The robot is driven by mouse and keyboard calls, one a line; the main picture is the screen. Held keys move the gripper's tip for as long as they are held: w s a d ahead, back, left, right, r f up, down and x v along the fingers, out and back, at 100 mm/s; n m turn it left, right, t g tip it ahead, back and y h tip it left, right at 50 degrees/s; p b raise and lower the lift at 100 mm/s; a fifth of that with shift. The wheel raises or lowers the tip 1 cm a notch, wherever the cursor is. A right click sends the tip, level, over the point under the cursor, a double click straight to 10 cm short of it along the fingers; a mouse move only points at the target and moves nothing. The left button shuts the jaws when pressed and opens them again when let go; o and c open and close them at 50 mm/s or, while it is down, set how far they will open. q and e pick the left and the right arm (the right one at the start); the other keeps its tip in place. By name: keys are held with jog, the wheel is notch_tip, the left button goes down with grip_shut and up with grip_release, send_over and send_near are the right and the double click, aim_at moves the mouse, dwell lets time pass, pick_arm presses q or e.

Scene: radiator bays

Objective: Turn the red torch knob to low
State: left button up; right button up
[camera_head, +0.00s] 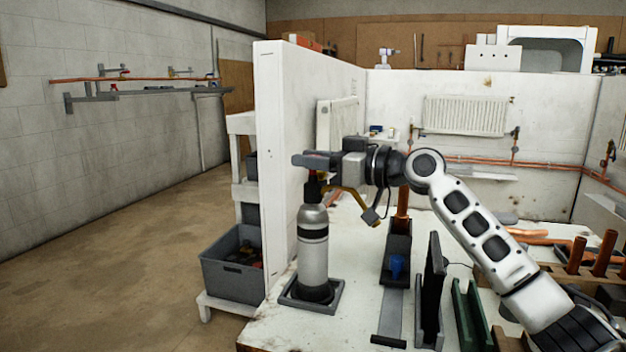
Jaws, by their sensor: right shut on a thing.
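The torch (313,249) stands upright on a dark square base at the left front of the white bench. It has a silver cylinder with a black band, a black top and a curved brass tube (352,193) reaching right. My right gripper (308,160) is level at the top of the torch, with its fingers pointing left. It is shut on the red knob (317,155), of which only a small bit of red shows between the fingers. The knob's setting marks are hidden or too small to read. My left gripper does not show.
A white partition (285,120) stands just left of and behind the torch. A grey crate (232,265) sits on a low shelf beside the bench. Right of the torch are a dark holder (396,250), a green channel (468,315) and copper pipes (604,252). Radiators hang behind.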

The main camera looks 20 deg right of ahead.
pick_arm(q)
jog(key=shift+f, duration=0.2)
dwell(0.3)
pick_arm(e)
jog(key=o, duration=0.9)
jog(key=shift+o, duration=0.2)
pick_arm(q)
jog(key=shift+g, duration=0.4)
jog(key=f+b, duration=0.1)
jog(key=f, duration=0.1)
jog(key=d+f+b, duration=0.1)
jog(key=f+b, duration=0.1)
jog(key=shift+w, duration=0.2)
pick_arm(e)
jog(key=v, duration=1.6)
jog(key=shift+w, duration=0.2)
